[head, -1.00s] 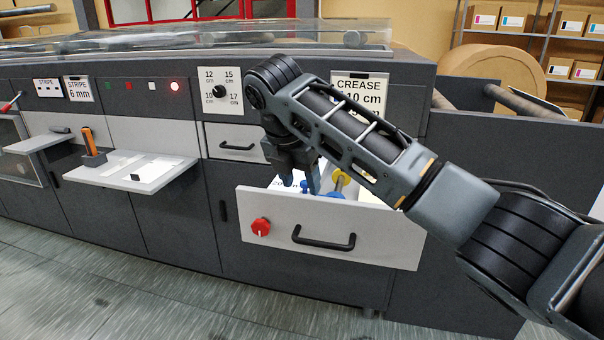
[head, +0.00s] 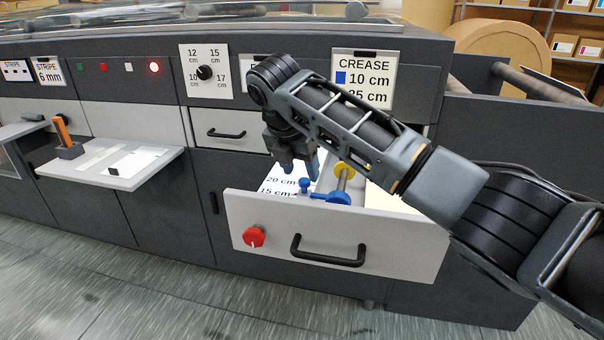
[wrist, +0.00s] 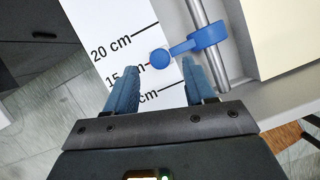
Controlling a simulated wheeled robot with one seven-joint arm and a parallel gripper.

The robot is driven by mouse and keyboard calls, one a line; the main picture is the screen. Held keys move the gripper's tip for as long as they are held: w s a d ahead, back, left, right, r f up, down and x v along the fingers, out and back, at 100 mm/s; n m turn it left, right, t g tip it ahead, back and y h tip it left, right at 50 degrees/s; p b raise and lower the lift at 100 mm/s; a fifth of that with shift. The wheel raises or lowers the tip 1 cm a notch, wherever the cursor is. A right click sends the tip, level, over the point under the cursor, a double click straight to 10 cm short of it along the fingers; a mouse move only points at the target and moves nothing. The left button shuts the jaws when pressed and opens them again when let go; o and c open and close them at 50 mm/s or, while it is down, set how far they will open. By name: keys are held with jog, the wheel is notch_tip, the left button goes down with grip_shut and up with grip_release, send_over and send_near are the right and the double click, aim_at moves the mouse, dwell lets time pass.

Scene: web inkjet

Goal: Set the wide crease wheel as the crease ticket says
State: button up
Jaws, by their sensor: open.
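The crease ticket (head: 366,76) on the machine front reads 10 cm beside a blue square and, lower, what looks like 25 cm; my arm hides that line's colour mark. In the open drawer, a blue wheel (head: 338,197) and a yellow wheel (head: 343,170) sit on a metal rod. In the wrist view, the blue wheel (wrist: 207,36) has an arm ending in a round blue knob (wrist: 160,59), near the 15 cm mark of the white scale (wrist: 100,22). My gripper (wrist: 157,76) is open, its fingertips either side of the knob's near side, not visibly gripping it.
The drawer front (head: 330,240) carries a red knob (head: 254,237) and black handle. A closed drawer (head: 232,132) and a dial (head: 205,73) are above left. A pale shelf (head: 105,165) juts out farther left. The floor in front is clear.

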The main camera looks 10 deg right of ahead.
aim_at(304, 188)
jog(key=shift+x, duration=1.4)
jog(key=shift+c, duration=0.3)
grip_shut()
